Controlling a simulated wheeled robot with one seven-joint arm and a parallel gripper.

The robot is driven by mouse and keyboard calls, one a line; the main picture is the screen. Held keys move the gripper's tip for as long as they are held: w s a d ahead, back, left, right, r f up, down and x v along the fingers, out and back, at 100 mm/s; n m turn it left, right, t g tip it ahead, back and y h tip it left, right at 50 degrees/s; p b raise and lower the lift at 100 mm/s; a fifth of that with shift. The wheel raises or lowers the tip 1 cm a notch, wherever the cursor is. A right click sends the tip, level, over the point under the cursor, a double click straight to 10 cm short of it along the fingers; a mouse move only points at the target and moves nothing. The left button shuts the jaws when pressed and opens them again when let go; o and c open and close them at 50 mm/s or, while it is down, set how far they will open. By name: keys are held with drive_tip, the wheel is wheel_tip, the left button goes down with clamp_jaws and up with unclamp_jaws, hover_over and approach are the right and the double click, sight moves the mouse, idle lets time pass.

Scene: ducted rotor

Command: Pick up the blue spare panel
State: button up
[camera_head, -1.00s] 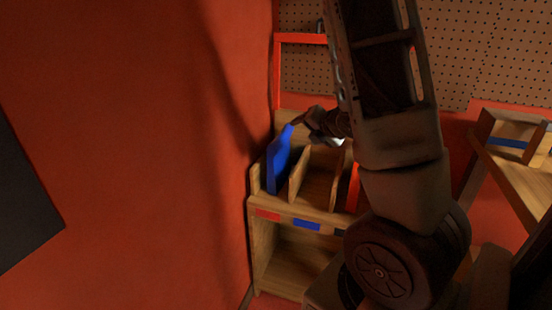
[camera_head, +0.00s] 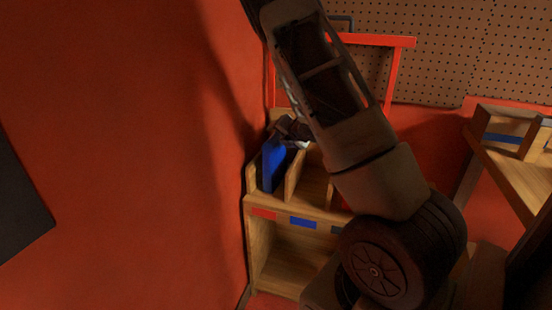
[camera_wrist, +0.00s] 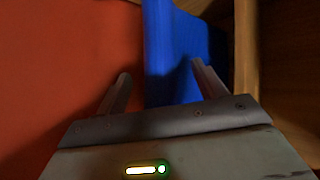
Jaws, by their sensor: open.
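The blue spare panel (camera_head: 272,166) stands upright in the leftmost slot of a wooden rack (camera_head: 291,208). My gripper (camera_head: 290,131) is at the top of the panel, and my arm hides part of the rack. In the wrist view the blue panel (camera_wrist: 186,55) lies between the two spread fingers of my gripper (camera_wrist: 160,88), running up and away. The left finger is over the red background and the right finger is over the panel's right side. My gripper is open, and I cannot tell whether a finger touches the panel.
A red wall (camera_head: 130,150) rises close to the rack's left side. Wooden dividers (camera_head: 296,176) stand right of the panel. A red frame (camera_head: 375,42) stands behind the rack, before a pegboard (camera_head: 450,50). A wooden shelf (camera_head: 515,175) is at the right.

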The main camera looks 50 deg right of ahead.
drive_tip(key=shift+w+d+f, duration=0.1)
drive_tip(key=shift+w+f, duration=0.15)
drive_tip(key=shift+w, duration=0.15)
drive_tip(key=c, duration=1.5)
clamp_jaws()
drive_tip(key=shift+r, duration=0.15)
